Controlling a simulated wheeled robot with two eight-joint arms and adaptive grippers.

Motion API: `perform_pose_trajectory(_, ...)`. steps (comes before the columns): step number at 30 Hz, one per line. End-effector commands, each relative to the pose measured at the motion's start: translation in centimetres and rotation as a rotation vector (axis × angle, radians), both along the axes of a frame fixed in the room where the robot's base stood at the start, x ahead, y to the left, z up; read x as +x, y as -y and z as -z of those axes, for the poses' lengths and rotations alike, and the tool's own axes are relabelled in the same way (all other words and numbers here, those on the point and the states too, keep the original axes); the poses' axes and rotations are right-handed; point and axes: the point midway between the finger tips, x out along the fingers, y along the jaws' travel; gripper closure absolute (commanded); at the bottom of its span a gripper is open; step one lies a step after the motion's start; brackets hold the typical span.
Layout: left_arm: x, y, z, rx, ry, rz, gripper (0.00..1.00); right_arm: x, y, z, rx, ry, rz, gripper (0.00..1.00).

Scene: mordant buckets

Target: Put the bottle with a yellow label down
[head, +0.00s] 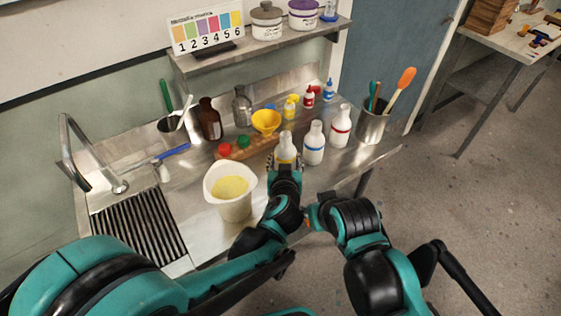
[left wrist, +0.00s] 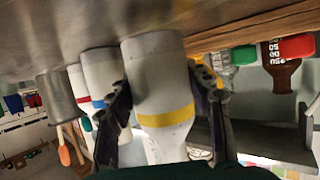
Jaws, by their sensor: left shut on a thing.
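The bottle with a yellow label (head: 287,143) is white and upright near the front edge of the steel worktop. My left gripper (head: 285,161) is shut on it from the front. In the left wrist view, which is upside down, the bottle (left wrist: 157,75) sits between both fingers, with its yellow band facing me. Its base is at or very near the worktop; I cannot tell whether they touch. The end of my right arm (head: 314,214) is at the front edge, and its fingers cannot be made out.
White bottles with a blue band (head: 314,147) and a red band (head: 340,128) stand just right. A white bucket of yellow liquid (head: 231,192) stands front left. A wooden rack with red and green caps (head: 247,150) and a yellow funnel (head: 266,121) are behind. A metal tool pot (head: 372,124) stands at right.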

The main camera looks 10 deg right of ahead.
Motion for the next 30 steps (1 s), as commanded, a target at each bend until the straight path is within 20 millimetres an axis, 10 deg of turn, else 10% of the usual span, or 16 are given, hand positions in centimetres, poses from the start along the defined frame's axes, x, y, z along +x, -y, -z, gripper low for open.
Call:
perform_pose_trajectory(13, -0.47, 0.11, 1.33, 0.000, 0.001, -0.001, 0.88, 0.02, 0.00, 1.11, 0.000, 0.000, 0.000, 0.60)
perform_pose_trajectory(14, -0.46, 0.10, 1.29, 0.000, 0.000, -0.001, 0.44, 0.02, 0.00, 1.06, 0.000, 0.000, 0.000, 0.60)
perform_pose_trajectory(16, -0.46, 0.10, 1.20, 0.000, 0.001, -0.001, 0.29, 0.02, 0.00, 0.98, 0.000, 0.000, 0.000, 0.60)
perform_pose_trajectory(30, -0.38, -0.07, 0.50, 0.000, 0.000, -0.001, 0.29, 0.03, 0.00, 0.35, 0.000, 0.000, 0.000, 0.60)
